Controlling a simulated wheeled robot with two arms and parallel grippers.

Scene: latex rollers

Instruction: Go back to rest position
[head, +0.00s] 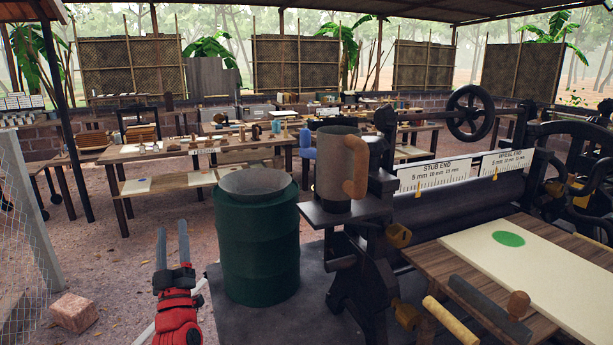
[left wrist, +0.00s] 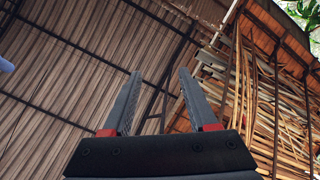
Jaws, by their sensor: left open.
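My left gripper (head: 172,249) is at the lower left of the head view, pointing up, with its two dark fingers apart and nothing between them. It is left of the green drum and touches nothing that I can see. In the left wrist view its open fingers (left wrist: 158,100) point up toward the roof, with empty space between them. My right gripper is not in view.
A green drum (head: 256,240) stands just right of my left gripper. A roller machine (head: 430,205) bears a brown mug (head: 337,165) on its ledge. A table (head: 455,270) with a cream sheet (head: 560,275) is at right. A brick (head: 74,312) lies on the floor at left.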

